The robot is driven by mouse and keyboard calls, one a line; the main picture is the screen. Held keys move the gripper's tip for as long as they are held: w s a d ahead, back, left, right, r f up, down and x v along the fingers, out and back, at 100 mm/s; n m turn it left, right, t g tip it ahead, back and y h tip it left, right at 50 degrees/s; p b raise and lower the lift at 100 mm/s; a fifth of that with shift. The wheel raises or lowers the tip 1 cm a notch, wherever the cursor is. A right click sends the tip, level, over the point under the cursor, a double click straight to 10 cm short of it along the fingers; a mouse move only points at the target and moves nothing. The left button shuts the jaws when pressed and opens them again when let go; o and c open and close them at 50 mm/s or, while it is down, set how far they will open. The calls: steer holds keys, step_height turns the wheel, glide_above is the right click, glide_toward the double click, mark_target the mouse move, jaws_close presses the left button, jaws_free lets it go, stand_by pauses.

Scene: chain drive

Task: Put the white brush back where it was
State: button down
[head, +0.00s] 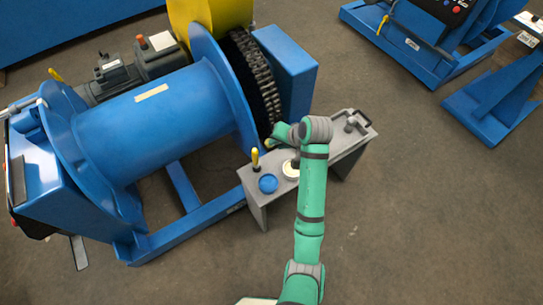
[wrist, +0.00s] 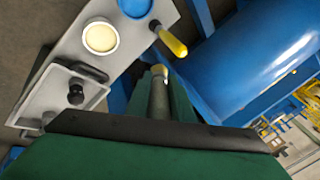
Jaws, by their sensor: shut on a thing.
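My gripper (wrist: 163,92) is shut on a slim grey rod with a pale, slightly yellow tip (wrist: 160,74), seen between the green fingers in the wrist view. It seems to be the white brush; most of it is hidden by the fingers. In the head view my gripper (head: 274,138) is at the back edge of the grey bench (head: 258,212), close to the chain wheel (head: 258,75). A round pot with cream contents (head: 290,170) stands on the bench, partly behind my arm; it also shows in the wrist view (wrist: 100,37).
A blue round pot (head: 268,183) and a yellow-handled tool (head: 255,158) are at the bench's left end. A shallow tray (wrist: 50,100) with a dark knob (wrist: 76,92) is at the other end. The blue drum (head: 150,115) stands to the left. Floor in front is clear.

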steer(key=s+a+m+g+h, duration=0.1)
steer(key=s+a+g+h, duration=0.25)
steer(key=s, duration=0.25)
steer(key=shift+g+h, duration=0.45)
steer(key=w+f, duration=0.1)
steer(key=w, duration=0.1)
steer(key=w+d+f, duration=0.1)
steer(key=w+f, duration=0.1)
steer(key=w, duration=0.1)
steer(key=w+d+f, duration=0.1)
steer(key=w, duration=0.2)
steer(key=shift+w+d+f, duration=0.15)
steer(key=shift+f, duration=0.25)
steer(key=w+d+f, duration=0.1)
steer(key=w+f, duration=0.4)
steer(key=f, duration=0.4)
steer(key=shift+d, duration=0.25)
steer(key=shift+f, duration=0.15)
steer(key=c, duration=1.6)
jaws_free()
steer(key=shift+o, duration=0.2)
